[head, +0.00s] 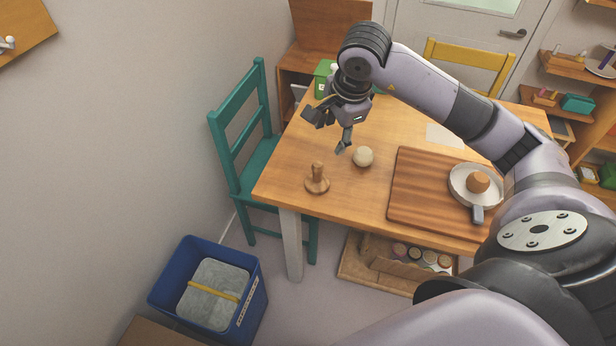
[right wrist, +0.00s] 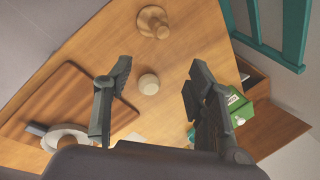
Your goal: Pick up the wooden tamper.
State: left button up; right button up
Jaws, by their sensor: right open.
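In the right wrist view the tamper (right wrist: 153,22) is at the top, beyond the fingertips. My right gripper (head: 328,130) is open and empty above the table, behind the tamper in the head view. In the right wrist view its two fingers (right wrist: 155,76) are spread wide, with a pale round ball (right wrist: 149,84) showing between them, lower on the table. My left gripper is not in view.
The pale ball (head: 363,156) sits right of the tamper. A cutting board (head: 415,205) holds a white pan (head: 462,197) with a brown round thing in it. A green box (head: 323,77) is at the back left. A teal chair (head: 233,150) stands by the left edge.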

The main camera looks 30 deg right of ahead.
jog(key=p, duration=0.1)
send_over(319, 165)
jog(key=s, duration=0.2)
notch_tip(319, 165, down, 8)
jog(key=shift+w+d+f, duration=0.2)
jog(key=shift+f, duration=0.4)
jog(key=p+x, duration=0.1)
jog(key=x, duration=0.1)
jog(key=p+x, duration=0.1)
jog(key=x, duration=0.1)
jog(key=shift+a+f, duration=0.15)
jog(key=shift+a, duration=0.25)
jog(key=shift+w+f, duration=0.15)
jog(key=shift+f, duration=0.3)
jog(key=shift+d, duration=0.1)
grip_shut()
